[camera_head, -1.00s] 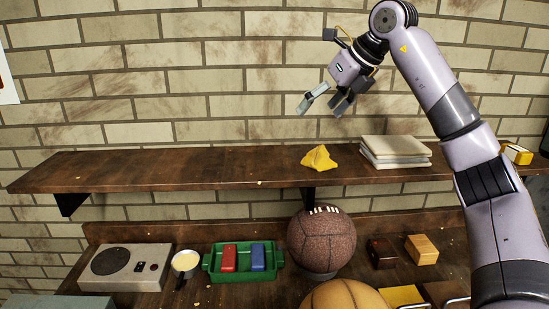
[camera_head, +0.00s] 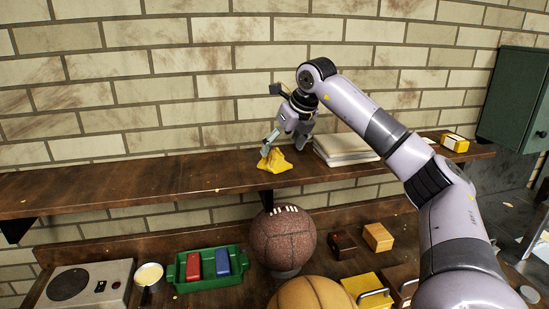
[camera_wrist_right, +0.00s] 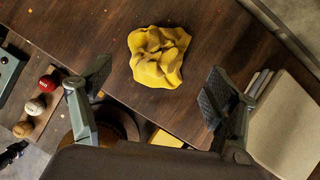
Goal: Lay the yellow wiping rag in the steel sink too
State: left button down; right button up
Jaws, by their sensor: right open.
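The yellow rag (camera_head: 275,162) lies crumpled on the wooden shelf, left of a stack of pale folded cloths or pads. My right gripper (camera_head: 284,150) is at the rag, just above it in the head view. In the right wrist view the rag (camera_wrist_right: 158,56) lies ahead of and between the two open fingers (camera_wrist_right: 155,92), and neither finger visibly touches it. The gripper is open and empty. The steel sink cannot be made out in these frames. My left gripper is not in view.
The pale stack (camera_head: 345,149) stands close to the gripper's right side. A yellow-and-white box (camera_head: 455,143) sits farther right on the shelf. Below are a dark ball (camera_head: 283,240), an orange ball (camera_head: 311,294) and a green tray (camera_head: 178,275). The shelf's left part is clear.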

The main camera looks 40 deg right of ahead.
aim_at(278, 150)
jog(key=shift+w+f+p, duration=0.25)
jog(key=shift+f+p, duration=0.05)
jog(key=shift+p, duration=0.05)
jog(key=p+x, duration=0.2)
jog(key=x, duration=0.1)
jog(key=shift+w+d+f, duration=0.1)
jog(key=shift+w+f, duration=0.1)
jog(key=shift+f, duration=0.05)
jog(key=shift+w+f, duration=0.25)
jog(key=shift+f, duration=0.1)
jog(key=c, duration=1.4)
jog(key=shift+o, duration=0.2)
jog(key=shift+r, duration=0.2)
